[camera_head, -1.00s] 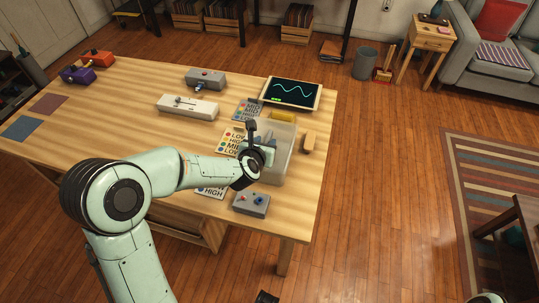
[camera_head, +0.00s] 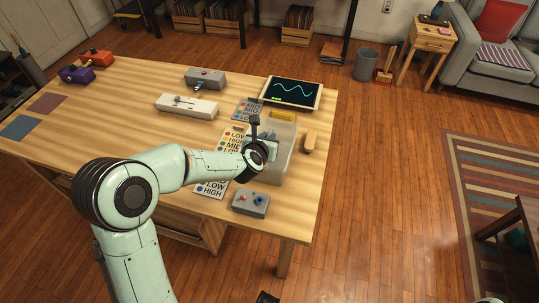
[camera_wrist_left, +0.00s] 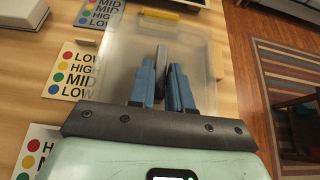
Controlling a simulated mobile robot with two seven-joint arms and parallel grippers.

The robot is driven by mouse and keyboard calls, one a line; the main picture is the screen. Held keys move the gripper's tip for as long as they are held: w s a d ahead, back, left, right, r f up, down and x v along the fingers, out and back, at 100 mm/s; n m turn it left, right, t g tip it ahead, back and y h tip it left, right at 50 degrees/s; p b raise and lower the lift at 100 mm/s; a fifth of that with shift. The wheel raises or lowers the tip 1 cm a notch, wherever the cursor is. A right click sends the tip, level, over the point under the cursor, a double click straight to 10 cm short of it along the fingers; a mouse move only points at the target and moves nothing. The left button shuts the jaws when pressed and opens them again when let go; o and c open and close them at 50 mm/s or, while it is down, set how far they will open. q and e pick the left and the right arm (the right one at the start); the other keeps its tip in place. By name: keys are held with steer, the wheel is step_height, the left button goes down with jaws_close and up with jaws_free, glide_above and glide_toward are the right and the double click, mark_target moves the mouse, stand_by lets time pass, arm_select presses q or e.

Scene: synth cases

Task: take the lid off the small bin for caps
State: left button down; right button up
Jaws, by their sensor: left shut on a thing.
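A translucent small bin (camera_head: 282,150) stands near the right edge of the wooden table. A yellow piece (camera_head: 283,115) shows at its far end. In the left wrist view its clear top (camera_wrist_left: 120,55) lies below my fingers. My left gripper (camera_head: 268,148) is over the bin. Its blue fingers (camera_wrist_left: 162,85) are closed around a dark upright piece (camera_wrist_left: 162,62), which seems to be the lid's handle. The lid and bin rim are hard to tell apart through the clear material, and I cannot tell whether the lid is raised.
Printed label cards (camera_head: 232,138) lie left of the bin. A grey control box (camera_head: 250,203) is in front, a tan block (camera_head: 311,140) to the right and a tablet (camera_head: 291,92) behind. A white slider box (camera_head: 187,106) stands further left. The table's middle left is clear.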

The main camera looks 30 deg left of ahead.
arm_select(q)
steer(key=shift+s+f, duration=0.15)
steer(key=shift+f, duration=0.1)
steer(key=shift+a+r+p, duration=0.1)
steer(key=shift+r+p, duration=0.8)
steer(key=shift+r, duration=0.85)
